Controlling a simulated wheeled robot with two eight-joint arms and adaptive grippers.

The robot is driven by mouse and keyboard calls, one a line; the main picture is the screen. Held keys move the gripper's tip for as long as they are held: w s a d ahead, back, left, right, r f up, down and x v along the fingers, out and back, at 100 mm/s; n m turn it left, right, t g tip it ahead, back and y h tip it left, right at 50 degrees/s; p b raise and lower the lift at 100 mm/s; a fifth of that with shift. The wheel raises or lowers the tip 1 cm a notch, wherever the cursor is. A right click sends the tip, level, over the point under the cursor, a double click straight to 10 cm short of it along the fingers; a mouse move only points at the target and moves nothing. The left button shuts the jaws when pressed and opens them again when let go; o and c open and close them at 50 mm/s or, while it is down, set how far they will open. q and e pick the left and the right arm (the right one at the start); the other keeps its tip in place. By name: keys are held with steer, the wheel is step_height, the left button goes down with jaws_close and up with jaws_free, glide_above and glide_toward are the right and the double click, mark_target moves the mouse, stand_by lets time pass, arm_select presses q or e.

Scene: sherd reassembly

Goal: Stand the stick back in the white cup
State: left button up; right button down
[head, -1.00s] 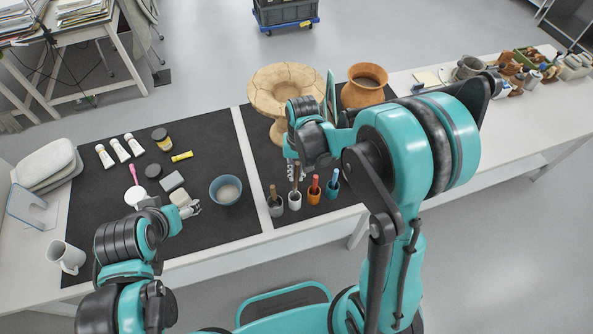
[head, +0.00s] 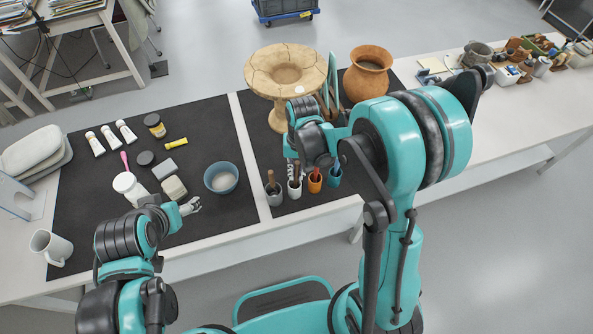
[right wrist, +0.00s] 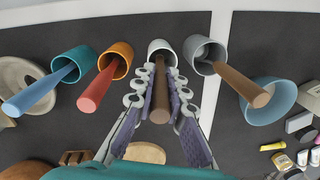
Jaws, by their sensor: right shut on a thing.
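The white cup (head: 294,190) stands in a row on the dark mat, between a grey cup (head: 274,197) and an orange cup (head: 315,182). My right gripper (right wrist: 160,94) is shut on a brown stick (right wrist: 160,108), its fingers on both sides of it. In the right wrist view the stick's far end reaches into the mouth of the white cup (right wrist: 162,46); its depth inside is hidden. In the head view the right gripper (head: 293,170) is just above the white cup. My left gripper (head: 191,206) is low over the left mat, its finger opening too small to judge.
The grey, orange and blue (head: 334,176) cups each hold a stick, close beside the white cup. A cracked clay vessel (head: 286,72) and a brown jar (head: 367,76) stand behind. A blue bowl (head: 221,178) is left of the cups.

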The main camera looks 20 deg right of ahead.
steer(key=shift+f, duration=0.15)
steer(key=c, duration=1.5)
jaws_free()
steer(key=shift+o, duration=0.2)
steer(key=r, duration=1.2)
steer(key=shift+w+d, duration=0.2)
steer(key=shift+d, duration=0.2)
steer(key=s+d+r+n+t, duration=0.1)
steer(key=s+t, duration=0.2)
steer(key=s, duration=0.2)
steer(key=s+d+r+n+t, duration=0.1)
steer(key=s+d+r+t, duration=0.1)
steer(key=s+t, duration=0.2)
steer(key=shift+s+r+n+t+h, duration=0.3)
steer(key=shift+s+h, duration=0.1)
steer(key=shift+s, duration=0.7)
